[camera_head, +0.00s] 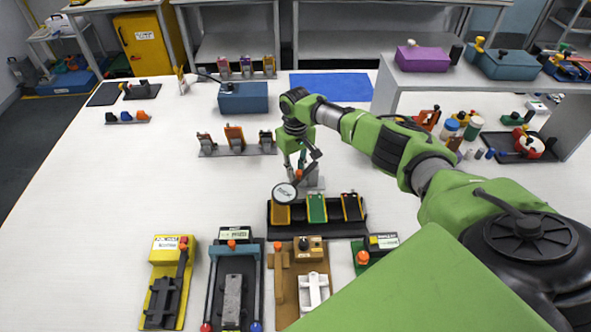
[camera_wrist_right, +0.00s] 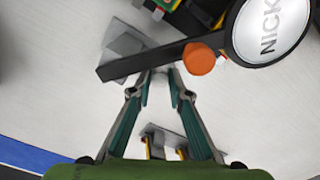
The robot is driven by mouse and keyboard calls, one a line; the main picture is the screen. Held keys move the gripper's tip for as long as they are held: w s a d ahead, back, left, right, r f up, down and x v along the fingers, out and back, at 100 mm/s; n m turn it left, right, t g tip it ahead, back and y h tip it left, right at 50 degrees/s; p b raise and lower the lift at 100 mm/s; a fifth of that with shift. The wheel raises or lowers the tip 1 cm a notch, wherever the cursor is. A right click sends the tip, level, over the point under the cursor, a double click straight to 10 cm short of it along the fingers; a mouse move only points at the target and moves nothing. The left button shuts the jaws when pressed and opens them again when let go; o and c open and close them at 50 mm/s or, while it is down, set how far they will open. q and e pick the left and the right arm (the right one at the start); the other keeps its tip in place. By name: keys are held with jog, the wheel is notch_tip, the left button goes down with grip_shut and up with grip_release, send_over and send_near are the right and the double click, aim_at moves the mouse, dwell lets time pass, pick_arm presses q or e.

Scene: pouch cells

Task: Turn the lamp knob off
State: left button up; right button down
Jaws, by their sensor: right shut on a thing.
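The lamp has a white round head (camera_head: 285,193), which also shows large with partly readable lettering in the right wrist view (camera_wrist_right: 270,30). Its dark bar (camera_wrist_right: 130,64) runs from the head to a grey block. An orange knob (camera_wrist_right: 198,58) sits on the bar close to the head; it also shows small in the head view (camera_head: 299,174). My right gripper (camera_wrist_right: 159,77) has its fingertips at the bar, left of the knob in the wrist view and apart from it. It is shut on the bar, though the contact is partly hidden. My left gripper is out of view.
A black tray (camera_head: 272,231) with several coloured pouch cells stands just in front of the lamp. Several coloured fixtures line the front edge. A row of clamps (camera_head: 236,151) and a blue box (camera_head: 243,98) lie behind left. The table's left side is mostly clear.

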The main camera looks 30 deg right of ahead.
jog(key=n, duration=0.8)
jog(key=shift+w+r+b, duration=0.1)
jog(key=shift+b, duration=0.25)
jog(key=n, duration=0.4)
jog(key=shift+r+n+b, duration=0.1)
jog(key=shift+n+b, duration=0.2)
jog(key=shift+n, duration=1.8)
jog(key=c, duration=2.2)
grip_release()
jog(key=shift+o, duration=0.2)
